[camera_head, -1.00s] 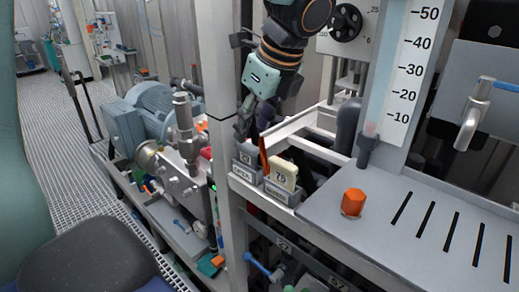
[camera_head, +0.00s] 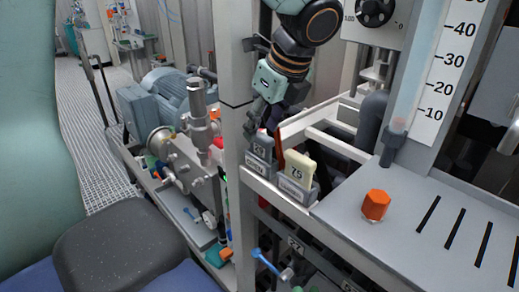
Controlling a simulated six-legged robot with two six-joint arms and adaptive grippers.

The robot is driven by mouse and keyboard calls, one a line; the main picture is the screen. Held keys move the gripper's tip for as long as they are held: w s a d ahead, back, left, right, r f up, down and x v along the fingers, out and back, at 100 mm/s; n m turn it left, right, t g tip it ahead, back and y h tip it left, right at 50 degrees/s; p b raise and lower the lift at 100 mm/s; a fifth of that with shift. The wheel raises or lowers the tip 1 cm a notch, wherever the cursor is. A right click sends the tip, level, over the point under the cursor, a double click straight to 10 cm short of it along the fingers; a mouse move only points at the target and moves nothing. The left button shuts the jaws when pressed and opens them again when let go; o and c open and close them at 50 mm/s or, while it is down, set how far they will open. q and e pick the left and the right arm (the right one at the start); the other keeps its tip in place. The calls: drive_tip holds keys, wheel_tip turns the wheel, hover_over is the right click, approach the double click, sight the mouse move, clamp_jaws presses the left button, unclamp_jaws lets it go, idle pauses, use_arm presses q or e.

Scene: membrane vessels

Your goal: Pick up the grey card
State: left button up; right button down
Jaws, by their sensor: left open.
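The grey card (camera_head: 261,147), with a pale number on its face, stands upright in a small grey labelled holder (camera_head: 257,167) on the front rail of the rack. My left gripper (camera_head: 256,125) hangs from above with its fingers pointing down, just over the card's top edge. The gripper is open. Its dark fingers partly overlap the background behind the card, and I cannot tell whether they touch it. My right gripper is out of view.
A cream card marked 75 (camera_head: 299,168) stands in a holder to the right, with a red-brown card (camera_head: 281,152) between. An orange hexagonal knob (camera_head: 376,204) sits on the slotted plate (camera_head: 400,235). A white post (camera_head: 236,70) rises close left of the gripper.

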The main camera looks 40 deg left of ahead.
use_arm(q)
drive_tip(key=shift+w+a+f, duration=0.1)
drive_tip(key=shift+a+f, duration=0.1)
drive_tip(key=shift+f, duration=0.5)
drive_tip(key=shift+d+f, duration=0.1)
drive_tip(key=shift+f, duration=0.1)
drive_tip(key=shift+s+d+r, duration=0.15)
drive_tip(key=shift+s+d, duration=0.15)
drive_tip(key=shift+w+a, duration=0.1)
drive_tip(key=shift+a, duration=0.25)
drive_tip(key=shift+c, duration=1.3)
drive_tip(key=shift+w+a+f, duration=0.1)
drive_tip(key=shift+w+f, duration=0.15)
drive_tip(key=c, duration=0.3)
drive_tip(key=shift+s+d+r, duration=0.1)
drive_tip(key=shift+d+r, duration=0.05)
drive_tip(key=shift+d, duration=0.15)
drive_tip(key=c, duration=0.3)
drive_tip(key=shift+s, duration=0.1)
clamp_jaws()
drive_tip(key=shift+a, duration=0.1)
